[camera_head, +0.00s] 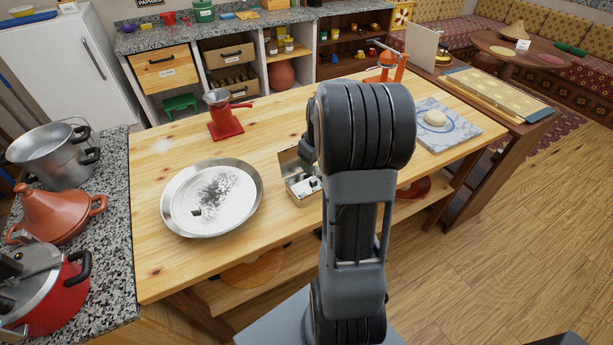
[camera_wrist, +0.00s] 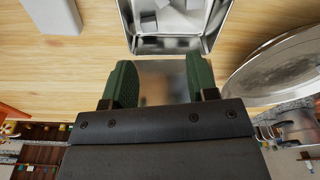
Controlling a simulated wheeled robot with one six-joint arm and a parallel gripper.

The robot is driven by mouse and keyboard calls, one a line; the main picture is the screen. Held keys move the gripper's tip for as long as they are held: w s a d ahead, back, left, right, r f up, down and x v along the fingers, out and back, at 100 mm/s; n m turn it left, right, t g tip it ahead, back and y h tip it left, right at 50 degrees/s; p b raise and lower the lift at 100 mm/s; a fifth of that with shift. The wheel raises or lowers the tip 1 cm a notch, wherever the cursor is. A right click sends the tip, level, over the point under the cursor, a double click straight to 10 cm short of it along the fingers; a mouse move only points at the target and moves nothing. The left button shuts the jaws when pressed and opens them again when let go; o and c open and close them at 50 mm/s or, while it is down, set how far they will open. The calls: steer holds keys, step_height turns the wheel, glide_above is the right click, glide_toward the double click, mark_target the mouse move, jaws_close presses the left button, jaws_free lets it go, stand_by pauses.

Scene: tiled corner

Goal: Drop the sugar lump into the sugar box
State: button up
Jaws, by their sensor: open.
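The sugar box (camera_head: 294,186) is an open metal box on the wooden table, its lid raised at the back; my arm hides its right part. In the wrist view the box (camera_wrist: 135,41) lies just beyond my fingertips, with several pale block-like shapes (camera_wrist: 180,20) inside, cut by the top edge. I cannot tell which of these is the sugar lump. My gripper (camera_wrist: 160,73) is open, its two green fingers apart. A shiny panel, apparently the lid, shows between the fingers with no visible contact. In the head view my arm mostly hides the gripper.
A red grinder (camera_head: 224,122) stands behind, and a marble board (camera_head: 458,134) with dough lies right. Bare table lies between tray and grinder. Pots stand on the left counter.

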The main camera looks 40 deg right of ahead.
step_height(320, 180, up, 14)
steer(key=s, duration=0.1)
steer(key=shift+s+f+b, duration=0.15)
steer(key=shift+s+b, duration=0.15)
steer(key=shift+b, duration=0.1)
steer(key=shift+d, duration=0.1)
stand_by(0.4)
steer(key=s+a+f+t, duration=0.1)
steer(key=s+a, duration=0.2)
steer(key=a, duration=0.4)
steer(key=s+a+f+m+t, duration=0.1)
steer(key=s+a+f, duration=0.1)
steer(key=a, duration=0.5)
steer(key=s+a+f, duration=0.1)
steer(key=s+a, duration=0.4)
steer(key=a, duration=0.1)
steer(key=shift+a+f+t, duration=0.35)
steer(key=shift+a+t, duration=0.05)
